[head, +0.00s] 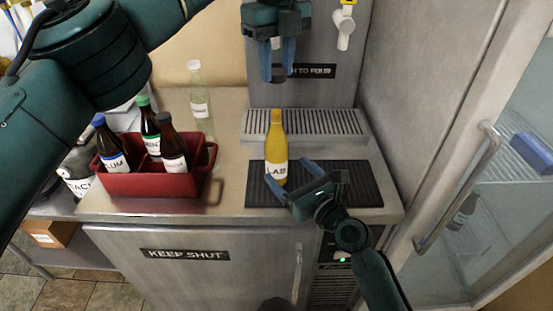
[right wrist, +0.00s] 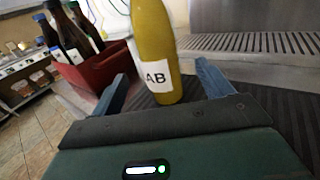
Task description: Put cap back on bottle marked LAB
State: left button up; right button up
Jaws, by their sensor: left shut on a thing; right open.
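The bottle marked LAB (head: 276,150) is yellow-orange and stands upright on the dark ribbed mat (head: 340,185). It also shows in the right wrist view (right wrist: 155,45), with its top out of frame. My right gripper (head: 290,177) is open low beside the bottle's label, with a blue finger toward each side of the bottle. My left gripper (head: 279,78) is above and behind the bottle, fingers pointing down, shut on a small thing. That is probably the cap, which is hidden between the fingers.
A red caddy (head: 150,185) holds several dark bottles at the left. A clear bottle (head: 200,100) stands behind it. A metal drip grate (head: 305,122) lies behind the mat. A glass-door fridge (head: 500,160) stands at the right.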

aim_at(272, 155)
jog(key=x, duration=0.8)
jog(key=shift+s, duration=0.1)
jog(key=shift+c, duration=0.5)
jog(key=c, duration=1.4)
pick_arm(q)
jog(key=shift+f, duration=2.5)
